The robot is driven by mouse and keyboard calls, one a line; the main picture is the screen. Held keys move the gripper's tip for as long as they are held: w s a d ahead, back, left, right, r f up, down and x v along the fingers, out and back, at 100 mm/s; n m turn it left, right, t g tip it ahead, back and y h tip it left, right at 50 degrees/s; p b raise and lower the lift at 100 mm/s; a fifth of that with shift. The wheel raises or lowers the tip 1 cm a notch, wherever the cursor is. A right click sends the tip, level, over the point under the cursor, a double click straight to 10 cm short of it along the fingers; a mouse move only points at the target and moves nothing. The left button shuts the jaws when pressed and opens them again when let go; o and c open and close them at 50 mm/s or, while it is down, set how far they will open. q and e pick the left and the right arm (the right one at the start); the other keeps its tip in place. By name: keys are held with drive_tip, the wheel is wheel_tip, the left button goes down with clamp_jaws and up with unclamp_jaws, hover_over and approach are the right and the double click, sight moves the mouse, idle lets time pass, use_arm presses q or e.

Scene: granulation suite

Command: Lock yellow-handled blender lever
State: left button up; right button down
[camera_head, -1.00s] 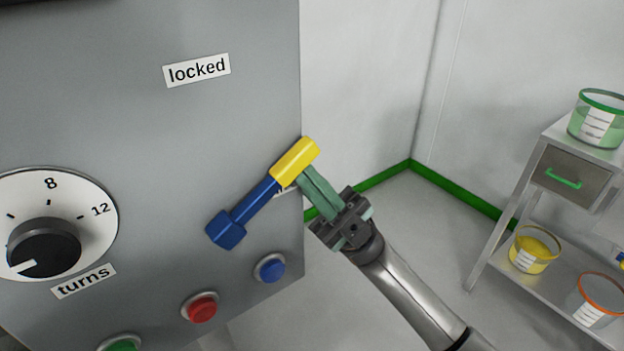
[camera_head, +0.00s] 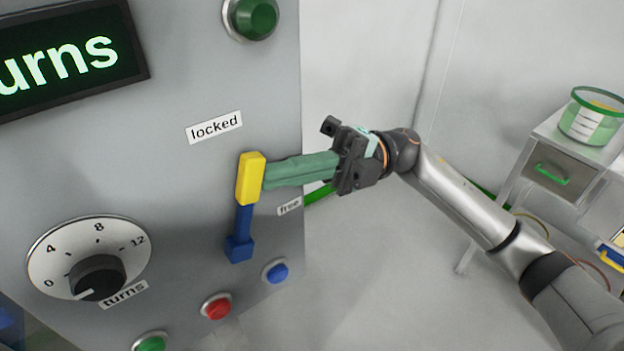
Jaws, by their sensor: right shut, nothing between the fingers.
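The lever has a blue arm (camera_head: 243,222) and a yellow handle (camera_head: 251,179), mounted on the grey panel. It stands nearly upright with the handle at the top, just below and right of the "locked" label (camera_head: 214,127). The "free" label (camera_head: 289,207) is to the right of the lever. My right gripper (camera_head: 268,174) comes in from the right with its green fingers shut and empty. The fingertips are at the right side of the yellow handle and appear to touch it. My left gripper is out of view.
The panel also carries a turns dial (camera_head: 97,277), a red button (camera_head: 216,306), a blue button (camera_head: 275,271), a green button (camera_head: 150,343), a green lamp (camera_head: 256,17) and a display (camera_head: 70,52). A shelf cart with a drawer (camera_head: 545,165) and a tub (camera_head: 592,118) stands at right.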

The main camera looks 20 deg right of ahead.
sight(262, 171)
drive_tip(key=shift+s+a+r+h+p, duration=0.1)
drive_tip(key=shift+a+r+h+p, duration=0.25)
drive_tip(key=shift+r+h, duration=0.2)
drive_tip(key=shift+s+a+r+h+p, duration=0.1)
drive_tip(key=shift+a+r+h+p, duration=0.05)
drive_tip(key=shift+a+h+p, duration=0.15)
drive_tip(key=shift+s+a+r+t+h+p, duration=0.1)
drive_tip(key=shift+a+t+h+p, duration=0.05)
drive_tip(key=shift+t+h+p, duration=0.2)
drive_tip(key=shift+s+a, duration=0.1)
drive_tip(key=shift+a, duration=0.25)
drive_tip(key=shift+a+p, duration=0.15)
drive_tip(key=shift+p, duration=0.25)
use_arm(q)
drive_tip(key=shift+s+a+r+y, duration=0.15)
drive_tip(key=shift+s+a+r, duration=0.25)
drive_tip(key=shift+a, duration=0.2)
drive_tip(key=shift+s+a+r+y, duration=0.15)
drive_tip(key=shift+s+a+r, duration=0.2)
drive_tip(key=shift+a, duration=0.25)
use_arm(e)
drive_tip(key=shift+s, duration=0.1)
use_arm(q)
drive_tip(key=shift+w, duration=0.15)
